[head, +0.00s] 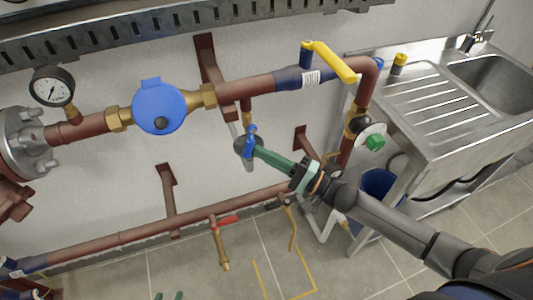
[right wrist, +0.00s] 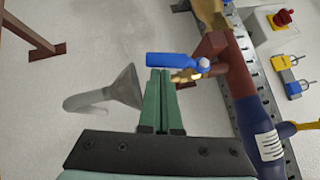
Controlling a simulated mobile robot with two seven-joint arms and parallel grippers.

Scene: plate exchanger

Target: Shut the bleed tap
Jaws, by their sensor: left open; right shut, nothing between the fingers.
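The bleed tap, a small brass valve with a blue lever (head: 251,130), hangs on a short branch below the upper red-brown pipe. In the right wrist view its blue lever (right wrist: 170,60) points left, roughly in line with the brass body (right wrist: 187,76). A grey funnel (right wrist: 125,88) with a bent spout is beside it. My right gripper (head: 258,151) is shut and empty, its green fingertips right at the tap; in the right wrist view the fingertips (right wrist: 160,72) are just under the lever. I cannot tell whether they touch. My left gripper (head: 167,296) is open at the bottom edge, mostly out of view.
A blue round meter (head: 159,106) and a yellow lever (head: 332,61) are on the upper pipe. A red-handled tap (head: 224,222) is on the lower pipe. A steel sink (head: 430,100) stands right, with a blue bucket (head: 382,186) below. A perforated tray (head: 180,20) crosses the top.

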